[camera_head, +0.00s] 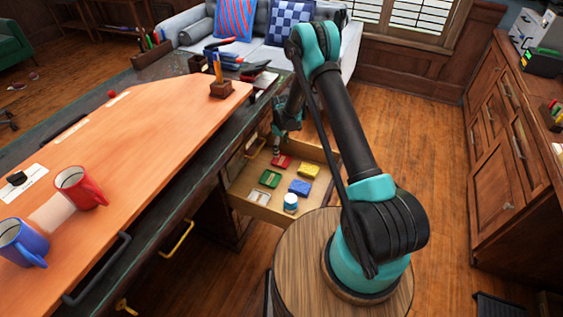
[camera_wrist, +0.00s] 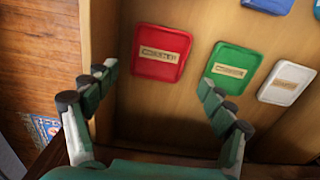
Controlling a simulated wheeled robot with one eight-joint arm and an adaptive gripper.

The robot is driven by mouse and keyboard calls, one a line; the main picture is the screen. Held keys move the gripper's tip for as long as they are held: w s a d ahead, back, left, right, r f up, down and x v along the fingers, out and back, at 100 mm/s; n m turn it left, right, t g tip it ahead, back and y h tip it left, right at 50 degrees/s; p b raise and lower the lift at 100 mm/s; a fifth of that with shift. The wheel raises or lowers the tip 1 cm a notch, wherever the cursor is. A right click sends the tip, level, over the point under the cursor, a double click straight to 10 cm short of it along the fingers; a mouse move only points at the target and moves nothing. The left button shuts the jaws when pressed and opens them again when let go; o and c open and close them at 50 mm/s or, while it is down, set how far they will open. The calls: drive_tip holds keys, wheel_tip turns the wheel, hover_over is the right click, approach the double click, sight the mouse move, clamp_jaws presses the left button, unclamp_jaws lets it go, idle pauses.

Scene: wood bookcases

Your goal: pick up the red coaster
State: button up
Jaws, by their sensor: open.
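The red coaster (camera_wrist: 161,54) is a flat rounded square with a pale label, lying on the floor of an open drawer (camera_head: 262,211). It also shows in the head view (camera_head: 282,162), at the far end of the drawer. My gripper (camera_wrist: 157,82) is open and empty above the drawer, with its fingers spread to either side of the red coaster's near edge and apart from it. In the head view my gripper (camera_head: 276,148) hangs over the drawer's far left corner, just left of the red coaster.
In the drawer, a green coaster (camera_wrist: 234,66) lies beside the red one, close to my right finger. The drawer wall (camera_wrist: 100,40) is near my left finger.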

sight(281, 160)
drive_tip(key=shift+w+a+f, duration=0.1)
drive_tip(key=shift+f, duration=3.5)
drive_tip(key=shift+c, duration=0.3)
drive_tip(key=c, duration=0.8)
drive_tip(key=shift+r, duration=0.15)
